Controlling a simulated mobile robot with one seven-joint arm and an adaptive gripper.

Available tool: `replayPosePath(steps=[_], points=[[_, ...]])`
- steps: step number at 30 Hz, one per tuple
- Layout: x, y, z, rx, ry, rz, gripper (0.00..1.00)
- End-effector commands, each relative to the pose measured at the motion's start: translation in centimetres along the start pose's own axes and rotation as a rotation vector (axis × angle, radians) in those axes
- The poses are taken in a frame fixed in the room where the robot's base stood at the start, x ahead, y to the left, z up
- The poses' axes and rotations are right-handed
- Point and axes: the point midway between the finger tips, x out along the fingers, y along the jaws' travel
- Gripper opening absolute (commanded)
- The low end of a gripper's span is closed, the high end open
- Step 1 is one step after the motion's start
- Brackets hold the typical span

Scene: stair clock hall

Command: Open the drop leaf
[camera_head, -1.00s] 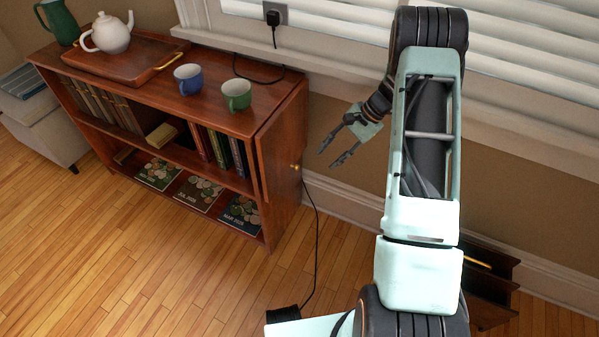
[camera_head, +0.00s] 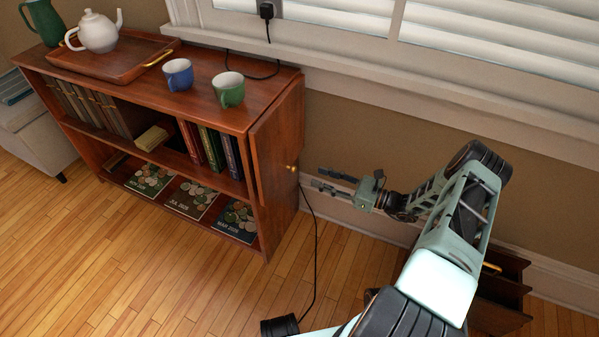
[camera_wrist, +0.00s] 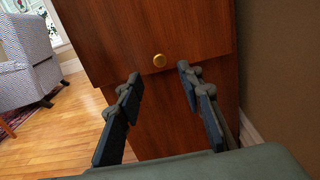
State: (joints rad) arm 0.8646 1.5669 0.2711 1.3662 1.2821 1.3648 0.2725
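The drop leaf (camera_head: 277,143) hangs down at the right end of the low wooden bookcase. A small round brass knob (camera_head: 292,168) sits near its lower edge. In the wrist view the knob (camera_wrist: 159,60) shows just above the leaf's bottom edge, with the leaf (camera_wrist: 150,30) filling the upper middle. My gripper (camera_head: 318,178) is open and empty, to the right of the knob and pointing at it. In the wrist view my gripper (camera_wrist: 158,72) has its two fingers spread on either side of the knob's line. The fingers look short of the knob; contact is not seen.
On the bookcase top (camera_head: 205,98) stand a green mug (camera_head: 230,92), a blue mug (camera_head: 177,75) and a tray (camera_head: 110,62) with a white teapot (camera_head: 97,32). A black cable (camera_head: 315,250) hangs beside the leaf. The wall and windowsill (camera_head: 400,80) are close behind my arm.

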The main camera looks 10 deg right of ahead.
Motion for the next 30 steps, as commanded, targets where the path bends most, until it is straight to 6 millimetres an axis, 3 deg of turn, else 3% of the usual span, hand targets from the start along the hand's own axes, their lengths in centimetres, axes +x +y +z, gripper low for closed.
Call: replayPosePath(steps=[6,12,25,30], points=[[4.4,0.1,-0.2,-0.001,0.001,0.005,0.34],[7.2,0.1,-0.2,-0.002,0.003,0.005,0.34],[8.2,0.1,0.0,-0.002,0.003,0.003,0.34],[8.2,0.1,-0.1,-0.002,0.003,0.003,0.15]])
